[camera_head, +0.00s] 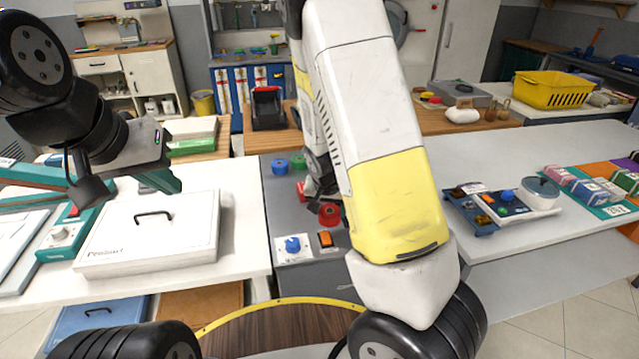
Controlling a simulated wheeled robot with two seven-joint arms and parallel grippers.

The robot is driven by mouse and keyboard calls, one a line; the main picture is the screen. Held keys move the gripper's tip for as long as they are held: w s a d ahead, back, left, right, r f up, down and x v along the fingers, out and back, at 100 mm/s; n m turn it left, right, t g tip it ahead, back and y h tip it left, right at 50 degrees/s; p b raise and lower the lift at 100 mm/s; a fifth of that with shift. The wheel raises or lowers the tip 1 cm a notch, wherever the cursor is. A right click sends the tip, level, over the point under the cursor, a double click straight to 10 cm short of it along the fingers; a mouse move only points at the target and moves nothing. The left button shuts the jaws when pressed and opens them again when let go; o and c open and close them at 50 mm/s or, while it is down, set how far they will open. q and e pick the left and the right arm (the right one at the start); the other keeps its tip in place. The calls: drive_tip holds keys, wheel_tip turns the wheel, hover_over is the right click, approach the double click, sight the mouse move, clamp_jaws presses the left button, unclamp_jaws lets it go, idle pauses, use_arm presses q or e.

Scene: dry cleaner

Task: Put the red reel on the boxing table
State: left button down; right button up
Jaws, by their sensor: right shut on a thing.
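A red reel (329,215) is on the grey cabinet top (279,205), at the tip of my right gripper (322,194). My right gripper points down and is shut on it; my own arm partly hides the grip. A second red piece (301,190) shows just left of the gripper, partly hidden. My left gripper (129,187) hangs open and empty above the white press box at the left. No table is clearly labelled as the boxing table; the white table at the right (500,150) bears small packets.
A blue tray (490,205) and yellow basket (550,91) stand right.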

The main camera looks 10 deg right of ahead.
sight(330, 220)
drive_tip(key=s, duration=0.3)
drive_tip(key=shift+s+a+r, duration=0.15)
drive_tip(key=shift+s+a, duration=0.25)
drive_tip(key=shift+w+d+n+y, duration=0.2)
drive_tip(key=shift+n+y, duration=0.2)
drive_tip(key=shift+n, duration=0.5)
drive_tip(key=shift+w+r+n+y, duration=0.15)
drive_tip(key=shift+w+n+y, duration=0.35)
drive_tip(key=shift+n, duration=0.7)
